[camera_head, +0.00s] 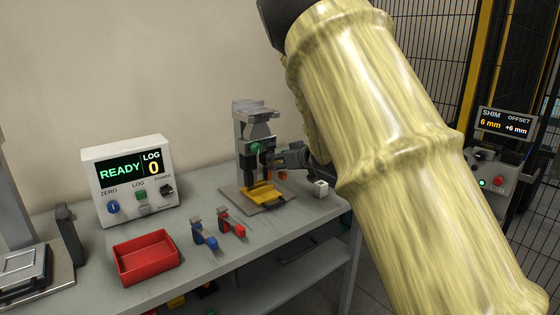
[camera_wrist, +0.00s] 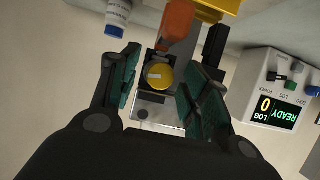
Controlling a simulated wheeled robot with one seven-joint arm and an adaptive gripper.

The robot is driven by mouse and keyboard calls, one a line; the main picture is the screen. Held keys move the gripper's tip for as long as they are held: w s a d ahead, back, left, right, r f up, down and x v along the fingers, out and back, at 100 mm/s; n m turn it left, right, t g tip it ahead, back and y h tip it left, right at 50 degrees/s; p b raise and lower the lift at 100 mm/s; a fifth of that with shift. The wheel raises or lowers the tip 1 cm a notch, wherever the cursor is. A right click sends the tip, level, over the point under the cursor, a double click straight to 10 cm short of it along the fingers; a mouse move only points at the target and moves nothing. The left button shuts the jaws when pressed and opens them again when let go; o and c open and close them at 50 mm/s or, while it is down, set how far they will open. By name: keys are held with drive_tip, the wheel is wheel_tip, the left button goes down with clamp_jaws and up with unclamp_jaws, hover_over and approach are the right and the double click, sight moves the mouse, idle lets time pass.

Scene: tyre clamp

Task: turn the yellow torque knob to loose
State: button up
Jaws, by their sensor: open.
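The yellow torque knob (camera_wrist: 160,76) is a round yellow cap with a pale bar across it, in the middle of the wrist view on the grey clamp stand. My gripper (camera_wrist: 158,84) is open, with one green-padded finger to each side of the knob. I cannot tell whether either pad touches it. In the head view the clamp stand (camera_head: 256,110) stands at the back of the bench, and my gripper (camera_head: 290,158) reaches it from the right. The knob is not visible there. An orange part (camera_wrist: 178,25) of the clamp lies just beyond the knob.
A yellow cradle (camera_head: 264,195) sits at the stand's foot, with a small white block (camera_head: 320,188) to its right. A READY/LOG 0 box (camera_head: 128,180), a red bin (camera_head: 146,258), and blue (camera_head: 204,236) and red (camera_head: 232,224) clamps stand left. A SHIM/OFFSET display (camera_head: 505,123) is far right.

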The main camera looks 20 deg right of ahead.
drive_tip(key=c, duration=1)
drive_tip(key=shift+c, duration=0.2)
drive_tip(key=shift+a+f+n+h+b, duration=0.15)
drive_tip(key=shift+n+h+b, duration=0.6)
drive_tip(key=shift+n, duration=0.25)
drive_tip(key=shift+n+t+h+b, duration=0.25)
drive_tip(key=shift+n+t+b, duration=0.15)
drive_tip(key=shift+n+b, duration=0.1)
drive_tip(key=o, duration=1)
